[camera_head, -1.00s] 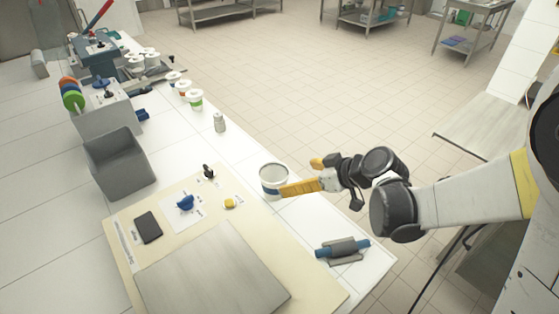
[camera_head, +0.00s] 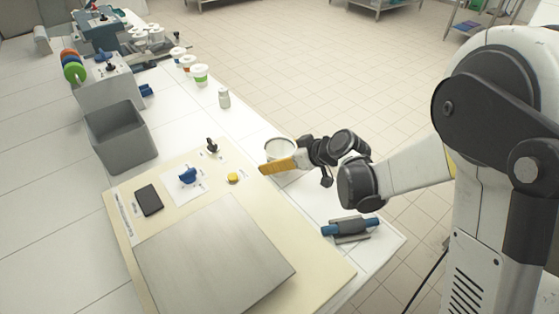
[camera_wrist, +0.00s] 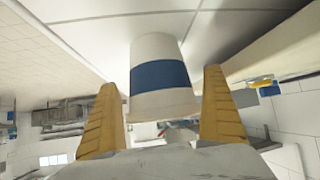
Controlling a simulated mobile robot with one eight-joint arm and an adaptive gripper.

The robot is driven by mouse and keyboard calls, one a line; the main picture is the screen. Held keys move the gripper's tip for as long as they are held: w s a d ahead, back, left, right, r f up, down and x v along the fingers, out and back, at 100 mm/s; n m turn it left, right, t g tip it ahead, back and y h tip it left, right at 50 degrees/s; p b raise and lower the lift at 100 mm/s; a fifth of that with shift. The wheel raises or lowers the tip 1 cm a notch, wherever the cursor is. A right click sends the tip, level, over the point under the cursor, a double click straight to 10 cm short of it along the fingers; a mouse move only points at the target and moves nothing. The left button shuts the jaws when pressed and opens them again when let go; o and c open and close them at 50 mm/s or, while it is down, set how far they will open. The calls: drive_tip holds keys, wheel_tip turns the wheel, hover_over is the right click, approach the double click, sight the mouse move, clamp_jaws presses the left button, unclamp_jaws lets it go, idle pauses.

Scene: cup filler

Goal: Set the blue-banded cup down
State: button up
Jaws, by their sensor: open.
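The blue-banded cup (camera_head: 280,147) is white and stands by the right edge of the work table, beyond the cream mat's corner. In the wrist view the cup (camera_wrist: 160,48) shows its wide blue band and appears upside down, with the table surface at the top of the picture. My gripper (camera_wrist: 162,80) is open, with one yellow finger on each side of the cup and a visible gap on both sides. In the head view my gripper (camera_head: 272,160) reaches in from the right, and its near finger covers the cup's lower front.
A cream mat (camera_head: 127,240) holds a grey plate (camera_head: 215,255), a dark pad (camera_head: 149,200), a blue piece (camera_head: 188,175) and a yellow button (camera_head: 233,178). A small jar (camera_head: 224,97) and several lidded cups stand further back. A blue-ended roller (camera_head: 350,228) lies at the right edge.

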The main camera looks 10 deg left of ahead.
drive_tip(key=shift+r, duration=0.1)
drive_tip(key=shift+c, duration=0.7)
drive_tip(key=c, duration=0.8)
drive_tip(key=shift+c, duration=0.2)
